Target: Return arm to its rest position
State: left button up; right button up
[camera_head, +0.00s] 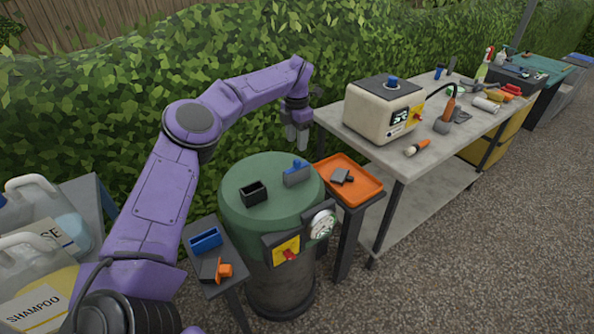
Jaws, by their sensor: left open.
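My left arm (160,185), purple, comes in from the lower left, bends at a dark round joint and reaches to the right. It ends in my left gripper (297,138), which points down with its fingers apart and nothing between them. The gripper hangs above and behind the green-topped drum (235,205), near the orange tray's back left corner. A blue-and-grey block (297,175) and a black open box (253,194) are on the drum's top, below the gripper. My right gripper does not show.
An orange tray (372,193) holding a grey part stands right of the drum. A small stand (225,284) with a blue holder is at left. A grey workbench (360,147) carries a beige machine (375,118). Jugs (40,295) stand at far left; a hedge (110,100) is behind. Gravel is open at right.

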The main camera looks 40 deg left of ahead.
pick_arm(q)
notch_tip(320, 180, up, 2)
jog(key=shift+r, duration=0.15)
jog(key=shift+r, duration=0.15)
